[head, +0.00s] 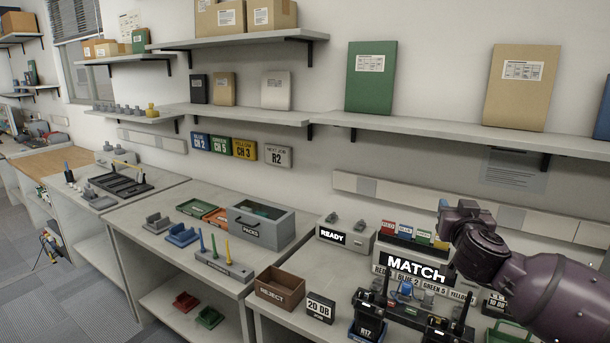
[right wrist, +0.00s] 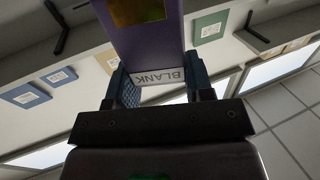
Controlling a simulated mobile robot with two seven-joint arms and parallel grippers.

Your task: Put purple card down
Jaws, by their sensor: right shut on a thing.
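The purple card (right wrist: 150,40) fills the top middle of the right wrist view. It has a yellow-brown window and a white label reading BLANK. My right gripper (right wrist: 160,82) is shut on the card's label end, with one finger at each side. In the head view my right arm comes in from the right, above the MATCH station (head: 417,268); I cannot make out the purple card there. My left gripper is not in view.
Several coloured cards (head: 405,232) stand behind the MATCH sign. Radios (head: 368,318) stand in front of it. A READY box (head: 345,238), a brown REJECT bin (head: 281,290) and a grey PACKS box (head: 260,224) are to the left. A shelf (head: 430,128) runs along the wall above.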

